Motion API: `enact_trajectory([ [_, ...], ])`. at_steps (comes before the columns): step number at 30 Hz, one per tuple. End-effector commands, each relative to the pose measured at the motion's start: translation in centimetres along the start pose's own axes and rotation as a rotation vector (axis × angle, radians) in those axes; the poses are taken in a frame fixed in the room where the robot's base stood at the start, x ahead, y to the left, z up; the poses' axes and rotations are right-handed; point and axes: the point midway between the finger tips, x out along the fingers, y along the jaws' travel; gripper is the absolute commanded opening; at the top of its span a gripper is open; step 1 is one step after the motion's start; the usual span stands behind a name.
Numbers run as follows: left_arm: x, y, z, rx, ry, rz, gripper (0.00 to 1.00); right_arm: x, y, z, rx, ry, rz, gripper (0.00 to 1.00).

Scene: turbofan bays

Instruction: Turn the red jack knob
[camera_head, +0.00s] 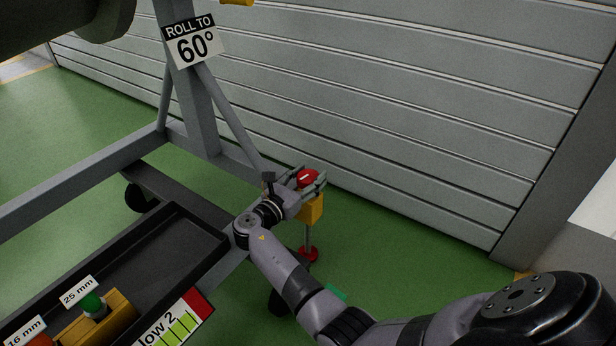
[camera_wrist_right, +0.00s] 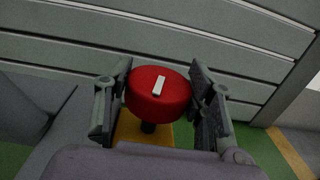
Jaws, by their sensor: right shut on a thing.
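The red jack knob (camera_head: 306,177) sits on top of a yellow jack body (camera_head: 312,209) at the corner of the grey stand. A white bar marks the knob's top. My right gripper (camera_head: 307,180) is at the knob, with one finger on each side of it. In the right wrist view the red knob (camera_wrist_right: 158,93) fills the space between the two fingers of the gripper (camera_wrist_right: 160,95), which is shut on it. The white mark there tilts slightly right of upright. The jack's red foot (camera_head: 308,254) stands below on the green floor. My left gripper is not in view.
The grey stand (camera_head: 85,178) carries a "ROLL TO 60°" sign (camera_head: 193,41). A grey slatted wall (camera_head: 420,110) rises behind the jack.

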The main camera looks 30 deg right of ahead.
Motion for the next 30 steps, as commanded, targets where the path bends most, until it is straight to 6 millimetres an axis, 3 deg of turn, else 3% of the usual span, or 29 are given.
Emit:
enact_trajectory([
  [5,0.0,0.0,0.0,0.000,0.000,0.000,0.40,0.2,-0.1,0.1,0.002,-0.001,-0.001,0.22],
  [6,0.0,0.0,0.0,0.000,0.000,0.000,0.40,0.2,-0.1,0.0,0.002,0.000,-0.001,0.52],
  [15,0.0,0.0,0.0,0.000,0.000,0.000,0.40,0.1,0.0,0.0,0.001,0.000,0.000,0.71],
  [25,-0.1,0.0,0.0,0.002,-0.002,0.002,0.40,0.1,0.0,0.3,0.001,0.000,0.001,0.71],
  [30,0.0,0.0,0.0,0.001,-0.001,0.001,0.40,0.1,0.0,2.5,0.006,0.000,0.001,0.71],
])
